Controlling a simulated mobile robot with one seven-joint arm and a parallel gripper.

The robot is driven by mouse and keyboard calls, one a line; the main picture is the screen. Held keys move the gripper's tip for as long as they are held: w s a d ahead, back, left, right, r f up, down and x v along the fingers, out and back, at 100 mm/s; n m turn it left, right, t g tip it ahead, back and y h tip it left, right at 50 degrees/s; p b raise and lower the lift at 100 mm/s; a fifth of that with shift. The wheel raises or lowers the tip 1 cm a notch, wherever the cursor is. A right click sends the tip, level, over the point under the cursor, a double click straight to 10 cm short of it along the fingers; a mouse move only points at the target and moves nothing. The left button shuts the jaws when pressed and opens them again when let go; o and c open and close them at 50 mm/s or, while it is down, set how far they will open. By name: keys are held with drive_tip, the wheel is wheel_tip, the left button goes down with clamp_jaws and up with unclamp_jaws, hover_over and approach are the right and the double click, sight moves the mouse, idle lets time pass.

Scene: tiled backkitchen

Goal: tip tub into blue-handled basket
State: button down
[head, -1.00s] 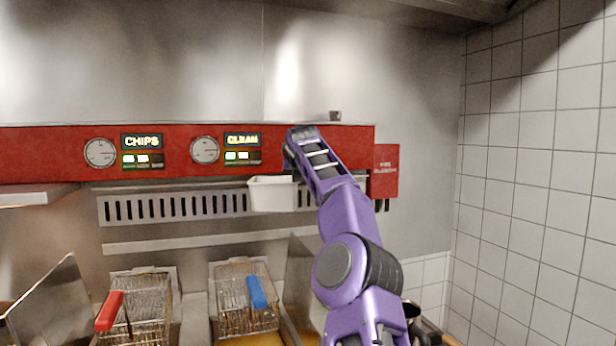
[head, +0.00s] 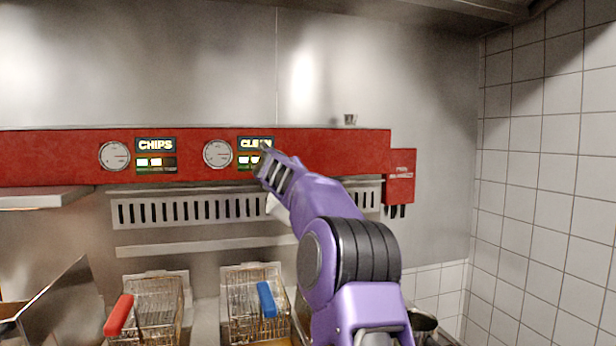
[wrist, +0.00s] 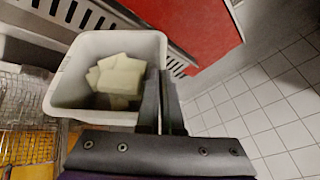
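The white tub (wrist: 91,45) holds several pale blocks (wrist: 120,77) in the wrist view. My gripper (wrist: 160,75) is shut on the tub's wall at the right side of its rim. In the head view only a small part of the tub (head: 277,208) shows, the rest hidden behind my arm; it hangs in front of the slotted panel, above the baskets. The blue-handled basket (head: 240,308) is a wire basket below it, its blue handle (head: 267,298) facing me. I see nothing in this basket.
A red-handled basket (head: 158,302) stands to the left under the CHIPS sign. A slotted panel (head: 190,209) and red control strip (head: 70,157) run behind. A red box (head: 400,176) and tiled wall are at the right. A metal shelf (head: 45,198) juts out at the left.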

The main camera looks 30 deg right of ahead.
sight(281, 208)
drive_tip(key=a+n, duration=0.1)
drive_tip(key=a+f+h+b, duration=0.1)
drive_tip(key=a+n+t+b, duration=0.1)
drive_tip(key=shift+w+f+n, duration=0.3)
drive_tip(key=shift+f, duration=0.1)
drive_tip(key=a+n+b, duration=0.1)
drive_tip(key=b, duration=0.1)
drive_tip(key=a+n+t+h+b, duration=0.1)
drive_tip(key=b, duration=0.1)
drive_tip(key=shift+w+f, duration=0.2)
drive_tip(key=shift+f, duration=0.15)
drive_tip(key=w+a+f+n+t+b, duration=0.1)
drive_tip(key=a+n+t+b, duration=0.2)
drive_tip(key=a+n+b, duration=0.2)
drive_tip(key=shift+a+n+t, duration=0.3)
drive_tip(key=shift+a+n, duration=0.35)
drive_tip(key=shift+n, duration=0.35)
drive_tip(key=shift+w, duration=0.15)
